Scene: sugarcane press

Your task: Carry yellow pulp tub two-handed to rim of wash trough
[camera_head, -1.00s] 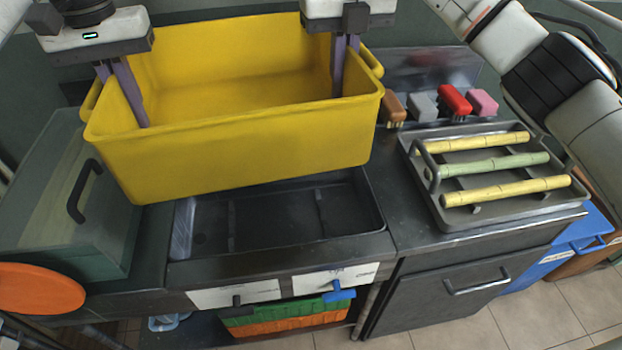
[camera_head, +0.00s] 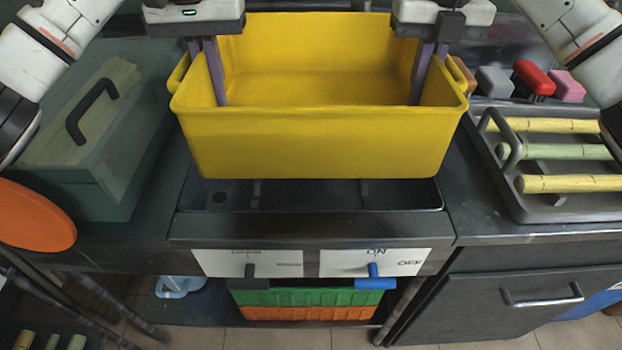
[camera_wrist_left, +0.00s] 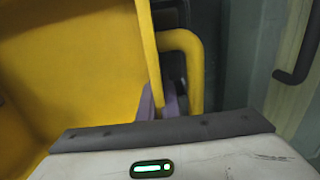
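The yellow pulp tub (camera_head: 320,142) is upright and looks empty, over the back part of the dark wash trough (camera_head: 318,226). The trough's front part shows below it; I cannot tell whether the tub's base touches the rim. My left gripper (camera_head: 206,76) is shut on the tub's left side wall, one purple finger inside. My right gripper (camera_head: 428,76) holds the right side wall the same way. In the left wrist view the tub wall (camera_wrist_left: 146,50) runs between the purple fingers, beside the yellow handle loop (camera_wrist_left: 192,65). The outer fingertips are hidden.
A grey-green box (camera_head: 100,165) with a dark handle stands left, an orange disc (camera_head: 35,215) before it. A tray (camera_head: 540,208) of cane pieces sits right, with brushes (camera_head: 533,76) behind.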

